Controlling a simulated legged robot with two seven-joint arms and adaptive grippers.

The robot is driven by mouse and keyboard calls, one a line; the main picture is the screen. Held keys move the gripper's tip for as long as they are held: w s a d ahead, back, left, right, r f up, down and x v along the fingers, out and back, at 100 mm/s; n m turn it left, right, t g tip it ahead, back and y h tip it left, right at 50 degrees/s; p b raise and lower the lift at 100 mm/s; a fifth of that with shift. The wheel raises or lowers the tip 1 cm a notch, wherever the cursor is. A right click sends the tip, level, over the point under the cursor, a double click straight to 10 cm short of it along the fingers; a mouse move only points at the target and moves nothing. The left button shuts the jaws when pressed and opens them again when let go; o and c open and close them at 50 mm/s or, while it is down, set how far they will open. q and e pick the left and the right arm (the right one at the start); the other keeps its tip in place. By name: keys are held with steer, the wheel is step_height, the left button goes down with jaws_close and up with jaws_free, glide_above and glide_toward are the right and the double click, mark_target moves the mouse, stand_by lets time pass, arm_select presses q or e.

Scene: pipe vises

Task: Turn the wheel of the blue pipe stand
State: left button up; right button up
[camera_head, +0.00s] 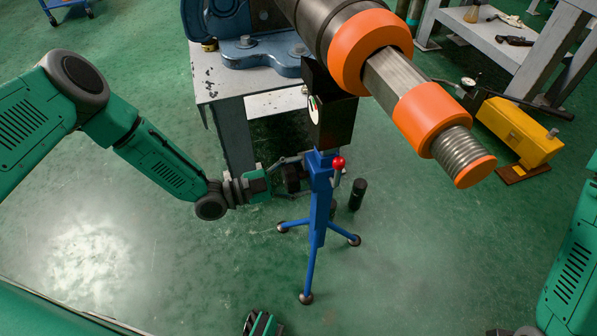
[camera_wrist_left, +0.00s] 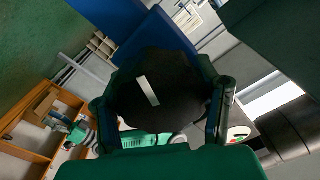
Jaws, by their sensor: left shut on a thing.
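The blue pipe stand (camera_head: 319,212) stands on the green floor on splayed tripod legs, below the end of a large pipe. Its dark wheel (camera_head: 291,178) is on the left side of the column and is partly hidden by my gripper. My left gripper (camera_head: 283,176) reaches in from the left and is shut on the wheel. In the left wrist view the dark wheel (camera_wrist_left: 158,98), with a pale bar mark, fills the space between the two fingers. A red ball knob (camera_head: 338,162) is on the stand's right side. My right gripper cannot be made out.
The pipe (camera_head: 395,85) with orange collars juts out above the stand, with a black box-like part (camera_head: 330,108) below it. A grey table (camera_head: 228,90) carries a blue vise (camera_head: 262,50). A yellow pump (camera_head: 518,130) sits to the right.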

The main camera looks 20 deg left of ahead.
arm_select(q)
steer(key=shift+s+f+m+p, duration=0.15)
steer(key=shift+m+p, duration=1.7)
steer(key=shift+m, duration=2.95)
steer(key=shift+w+f+m+p, duration=0.15)
steer(key=shift+m+p, duration=1.75)
steer(key=shift+m, duration=2.9)
steer(key=shift+s+f+m+p, duration=0.2)
steer(key=shift+m+p, duration=1.65)
steer(key=shift+m, duration=2.95)
steer(key=o, duration=1.2)
steer(key=shift+f, duration=0.1)
steer(key=shift+c, duration=0.2)
steer(key=shift+o, duration=0.2)
steer(key=shift+w, duration=0.2)
